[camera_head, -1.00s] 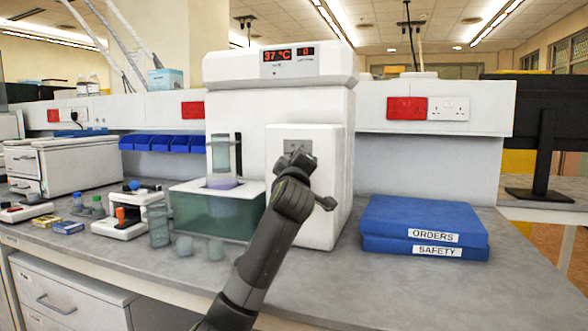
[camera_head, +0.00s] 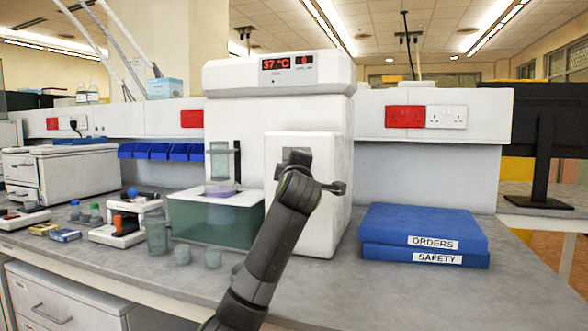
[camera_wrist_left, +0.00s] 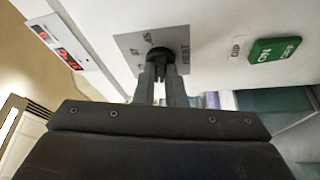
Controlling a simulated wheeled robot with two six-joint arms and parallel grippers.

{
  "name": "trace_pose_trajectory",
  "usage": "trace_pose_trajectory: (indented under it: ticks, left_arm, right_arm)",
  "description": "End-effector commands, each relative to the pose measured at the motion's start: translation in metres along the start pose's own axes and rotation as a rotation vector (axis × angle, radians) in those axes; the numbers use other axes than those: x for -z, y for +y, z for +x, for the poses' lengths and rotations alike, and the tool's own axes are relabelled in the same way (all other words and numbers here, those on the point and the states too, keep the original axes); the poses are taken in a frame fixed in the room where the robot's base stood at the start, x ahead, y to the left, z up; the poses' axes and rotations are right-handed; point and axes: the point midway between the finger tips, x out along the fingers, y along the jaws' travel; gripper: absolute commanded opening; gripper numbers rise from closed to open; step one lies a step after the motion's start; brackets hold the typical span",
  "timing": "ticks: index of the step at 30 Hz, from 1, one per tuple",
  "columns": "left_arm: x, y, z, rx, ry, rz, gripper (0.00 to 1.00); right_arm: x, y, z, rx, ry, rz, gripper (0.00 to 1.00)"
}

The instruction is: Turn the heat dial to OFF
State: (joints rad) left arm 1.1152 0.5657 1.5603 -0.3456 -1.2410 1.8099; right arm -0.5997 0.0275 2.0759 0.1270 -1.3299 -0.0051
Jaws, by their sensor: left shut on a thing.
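The heat dial (camera_wrist_left: 158,56) is a dark round knob on a grey plate marked HEAT on the front of a white machine (camera_head: 315,195). In the left wrist view, the two fingers of my left gripper (camera_wrist_left: 160,82) are closed on the knob. In the head view, my left gripper (camera_head: 297,160) is at the grey plate (camera_head: 294,152), and my wrist hides the knob. I cannot read the dial's pointer or an OFF mark. My right gripper is not in view.
The machine's red display (camera_head: 276,64) reads 37 °C. A green-tinted water bath (camera_head: 215,222) stands left of the dial. Blue binders (camera_head: 423,228) lie to the right. Small glass beakers (camera_head: 182,254) stand in front.

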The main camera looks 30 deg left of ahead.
Motion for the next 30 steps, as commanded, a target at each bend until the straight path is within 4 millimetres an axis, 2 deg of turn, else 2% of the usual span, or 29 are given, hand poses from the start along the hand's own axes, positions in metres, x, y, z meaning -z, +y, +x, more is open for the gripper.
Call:
trace_pose_trajectory:
  ticks: [5, 6, 11, 22, 26, 30]
  left_arm:
    - [0.002, 0.004, 0.0, -0.01, 0.003, 0.0, 0.0]
    - [0.002, 0.004, 0.0, -0.01, 0.003, 0.0, 0.13]
    - [0.001, 0.003, 0.0, -0.006, 0.002, 0.0, 0.32]
    - [0.0, 0.001, -0.006, -0.003, 0.0, 0.0, 0.32]
    - [-0.001, 0.001, -0.022, -0.004, -0.002, 0.0, 0.32]
    - [-0.001, 0.001, -0.046, -0.006, -0.002, -0.001, 0.32]
  right_arm:
    - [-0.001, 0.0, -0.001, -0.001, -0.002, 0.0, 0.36]
    - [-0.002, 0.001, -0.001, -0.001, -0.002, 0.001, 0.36]
    - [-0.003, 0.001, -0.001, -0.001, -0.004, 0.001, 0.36]
    - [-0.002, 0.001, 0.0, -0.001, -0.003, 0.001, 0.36]
    - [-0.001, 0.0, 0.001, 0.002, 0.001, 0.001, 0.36]
    - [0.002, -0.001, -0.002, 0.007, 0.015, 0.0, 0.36]
